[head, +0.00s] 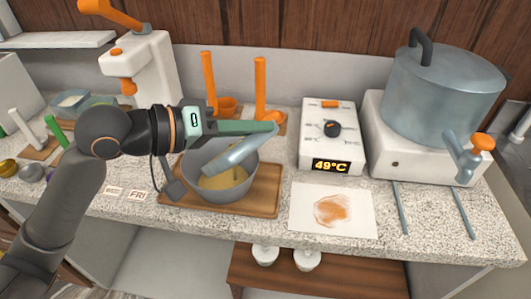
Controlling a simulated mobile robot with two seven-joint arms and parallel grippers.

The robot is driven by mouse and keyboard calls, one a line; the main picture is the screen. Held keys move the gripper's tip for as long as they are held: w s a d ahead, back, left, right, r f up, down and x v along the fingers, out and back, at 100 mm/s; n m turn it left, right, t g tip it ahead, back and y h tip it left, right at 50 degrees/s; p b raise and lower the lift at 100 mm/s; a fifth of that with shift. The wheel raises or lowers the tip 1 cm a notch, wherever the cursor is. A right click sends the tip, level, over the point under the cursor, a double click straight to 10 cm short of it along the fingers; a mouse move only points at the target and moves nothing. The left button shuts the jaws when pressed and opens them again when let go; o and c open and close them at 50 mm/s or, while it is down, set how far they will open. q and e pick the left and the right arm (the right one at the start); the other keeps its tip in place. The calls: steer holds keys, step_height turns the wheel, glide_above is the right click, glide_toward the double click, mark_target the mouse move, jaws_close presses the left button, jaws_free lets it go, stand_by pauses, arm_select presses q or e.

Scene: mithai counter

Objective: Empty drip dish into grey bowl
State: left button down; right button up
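My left gripper (262,128), with green fingers, reaches in from the left above the grey bowl (188,172). It is shut on the drip dish (236,153), a blue-grey metal dish. The dish is steeply tilted over the bowl, with its lower end above the bowl's opening. The inside of the dish is turned out of sight, so I cannot tell what it holds. The bowl stands upright on a brown wooden board (264,200) and has yellowish stuff in it. My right gripper is not in view.
A big lidded pot (440,95) with an orange-handled tap (468,158) stands at right on a white base. Two metal rails (400,208) lie below the tap. A white heater box (328,150) reads 49°C. A stained white sheet (304,212) lies at front.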

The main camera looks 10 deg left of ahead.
arm_select(q)
steer(key=shift+w+a+r+n+h+b, duration=0.15)
steer(key=shift+w+a+n+h+b, duration=0.25)
steer(key=shift+a+n+b, duration=0.1)
steer(key=w+a+r+n+h+p, duration=0.1)
steer(key=w+a+r+n+h, duration=0.1)
steer(key=w+a+n+h, duration=0.2)
steer(key=a+n, duration=0.2)
steer(key=n, duration=0.1)
steer(key=shift+w+a+t, duration=0.2)
steer(key=shift+a+t, duration=0.05)
steer(key=shift+t, duration=0.15)
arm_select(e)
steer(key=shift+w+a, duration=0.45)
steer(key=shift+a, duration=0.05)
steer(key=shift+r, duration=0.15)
